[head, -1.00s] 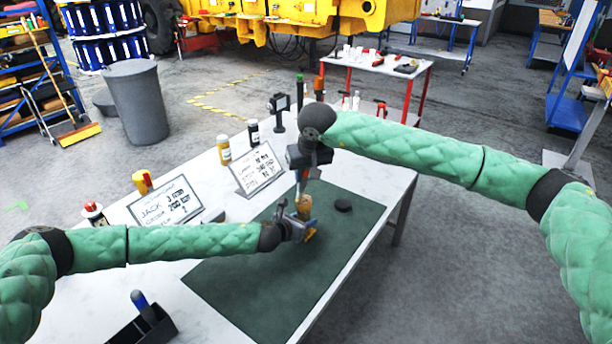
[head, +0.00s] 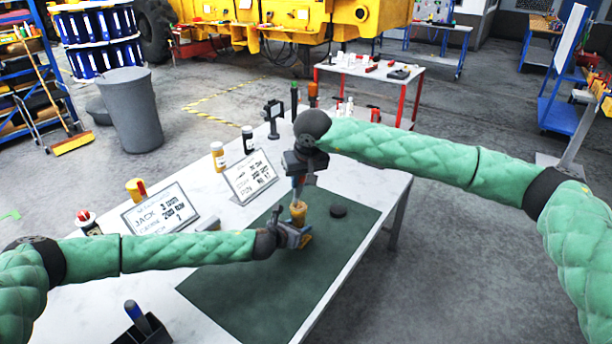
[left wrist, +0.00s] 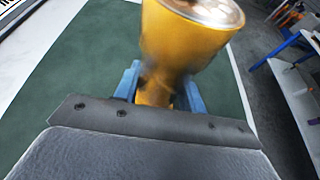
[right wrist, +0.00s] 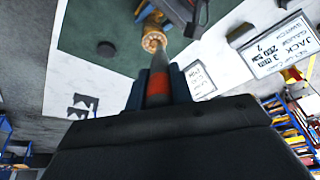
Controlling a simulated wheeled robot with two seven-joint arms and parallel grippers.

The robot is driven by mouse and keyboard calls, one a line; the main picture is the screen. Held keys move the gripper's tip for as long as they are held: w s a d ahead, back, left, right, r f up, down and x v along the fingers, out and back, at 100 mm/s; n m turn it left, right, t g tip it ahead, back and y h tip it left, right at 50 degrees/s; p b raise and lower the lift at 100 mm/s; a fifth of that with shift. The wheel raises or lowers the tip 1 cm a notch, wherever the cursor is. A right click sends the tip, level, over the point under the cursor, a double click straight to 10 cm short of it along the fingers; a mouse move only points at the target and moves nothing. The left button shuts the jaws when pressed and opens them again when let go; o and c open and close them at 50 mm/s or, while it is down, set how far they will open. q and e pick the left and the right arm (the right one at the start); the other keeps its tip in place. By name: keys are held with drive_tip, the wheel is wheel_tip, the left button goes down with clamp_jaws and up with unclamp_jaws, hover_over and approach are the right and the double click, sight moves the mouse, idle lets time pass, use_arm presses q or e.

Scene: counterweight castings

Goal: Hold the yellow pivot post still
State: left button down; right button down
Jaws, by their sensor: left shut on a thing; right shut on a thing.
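The yellow pivot post (head: 299,212) stands on the green mat (head: 240,292). My left gripper (head: 302,239) is shut on its lower part. In the left wrist view the post (left wrist: 185,38) rises between the blue fingers and widens to a pale, shiny round top. My right gripper (head: 299,180) is above the post, shut on a slim grey tool with a red band (right wrist: 159,86). The tool points down at the post's top (right wrist: 153,38). I cannot tell whether its tip touches the post.
A dark round disc (head: 338,211) lies on the mat, right of the post. Two written cards (head: 250,176) and small bottles (head: 218,157) stand along the bench's far left side. A dark tray with a blue-handled tool (head: 140,322) sits at the near left. The mat's near part is clear.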

wheel_tip(320, 180, up, 8)
drive_tip(key=s+a, duration=0.1)
drive_tip(key=shift+s, duration=0.35)
idle(0.4)
drive_tip(key=shift+a, duration=0.1)
idle(0.6)
drive_tip(key=shift+s+d+f, duration=0.3)
drive_tip(key=shift+d+f, duration=0.05)
drive_tip(key=shift+r, duration=0.1)
